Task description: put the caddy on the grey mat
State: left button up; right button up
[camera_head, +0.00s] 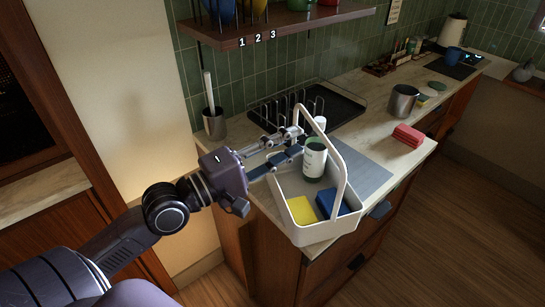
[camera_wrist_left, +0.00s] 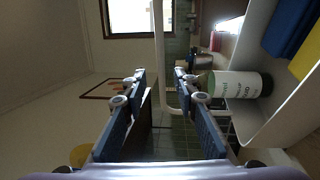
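The white caddy (camera_head: 318,232) with a tall arched handle (camera_head: 337,155) stands at the front left of the counter. It holds a green-and-white bottle (camera_head: 314,160), a yellow sponge (camera_head: 301,209) and a blue sponge (camera_head: 338,203). The grey mat (camera_head: 368,178) shows to the right of and behind the caddy, which hides part of it. My left gripper (camera_head: 296,143) is at the handle's left side. In the left wrist view the fingers (camera_wrist_left: 158,82) are apart, with the pale handle (camera_wrist_left: 158,45) showing in the gap. My right gripper is not in view.
A black dish rack (camera_head: 340,108) stands behind the caddy, and a utensil holder (camera_head: 214,124) at the back left. A metal pot (camera_head: 403,102) and a red sponge block (camera_head: 408,135) stand to the right. A shelf (camera_head: 290,25) hangs above.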

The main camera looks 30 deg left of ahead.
pick_arm(q)
jog(key=shift+b+v, duration=0.85)
jog(key=shift+v, duration=1.2)
jog(key=shift+d+r, duration=0.1)
jog(key=shift+s, duration=0.15)
